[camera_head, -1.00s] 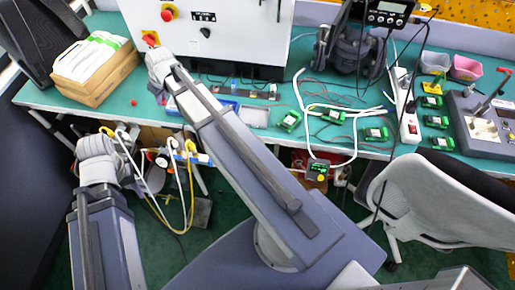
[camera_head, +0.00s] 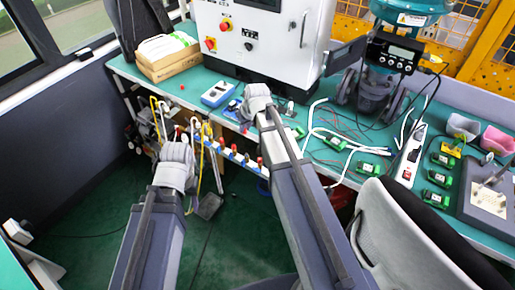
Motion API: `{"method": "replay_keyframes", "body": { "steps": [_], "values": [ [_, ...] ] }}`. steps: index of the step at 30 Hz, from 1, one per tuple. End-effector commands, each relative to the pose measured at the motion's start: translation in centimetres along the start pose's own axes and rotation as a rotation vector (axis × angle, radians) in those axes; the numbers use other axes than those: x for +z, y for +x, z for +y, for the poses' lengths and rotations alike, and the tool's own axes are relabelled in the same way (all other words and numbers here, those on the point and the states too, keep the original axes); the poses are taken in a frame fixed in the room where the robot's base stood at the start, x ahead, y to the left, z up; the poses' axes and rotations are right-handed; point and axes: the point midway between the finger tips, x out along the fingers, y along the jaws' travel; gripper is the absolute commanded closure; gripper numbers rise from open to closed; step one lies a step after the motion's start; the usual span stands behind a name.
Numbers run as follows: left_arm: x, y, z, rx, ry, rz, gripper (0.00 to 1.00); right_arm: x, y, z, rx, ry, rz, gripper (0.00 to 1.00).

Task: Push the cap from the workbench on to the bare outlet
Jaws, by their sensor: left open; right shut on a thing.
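The workbench (camera_head: 185,90) has a teal top. I cannot make out the cap or the bare outlet. A valve positioner with a small display (camera_head: 396,54) stands at the back right, by a dark pipe fitting (camera_head: 370,92). My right gripper (camera_head: 258,97) is over the bench's front part, below the control cabinet. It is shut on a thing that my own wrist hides. My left gripper (camera_head: 176,160) is open, in front of the bench's front edge near hanging hoses. My wrist hides most of its jaws.
A grey-white control cabinet (camera_head: 265,35) and a wooden box (camera_head: 170,64) stand at the back. A blue box (camera_head: 217,93) lies left of my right gripper. Green modules (camera_head: 333,142), cables and a power strip (camera_head: 410,150) crowd the right. A chair (camera_head: 405,235) stands in front.

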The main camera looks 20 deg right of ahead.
Motion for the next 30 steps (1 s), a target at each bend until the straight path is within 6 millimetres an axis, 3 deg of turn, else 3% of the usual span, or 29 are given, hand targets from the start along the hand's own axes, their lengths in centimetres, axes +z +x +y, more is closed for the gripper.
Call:
{"method": "replay_keyframes", "body": {
  "steps": [5, 13, 23, 30],
  "values": [
    [-0.1, 1.3, 0.1, 0.0, 0.0, 0.0, 0.5, 0.5, 1.2, 0.0, -0.003, -0.008, 0.0, 1.0],
    [-0.4, 5.8, 0.5, 0.0, 0.0, 0.0, 0.5, 2.4, 5.3, 0.0, -0.021, -0.049, 0.0, 1.0],
    [-0.4, 6.1, 0.6, 0.0, 0.0, 0.0, 0.5, 2.6, 5.6, 0.0, -0.025, -0.061, 0.0, 1.0],
    [-0.5, 7.5, 0.7, 0.0, 0.0, 0.0, 0.5, 3.1, 6.9, 0.0, -0.025, -0.06, 0.0, 1.0]
  ]
}}
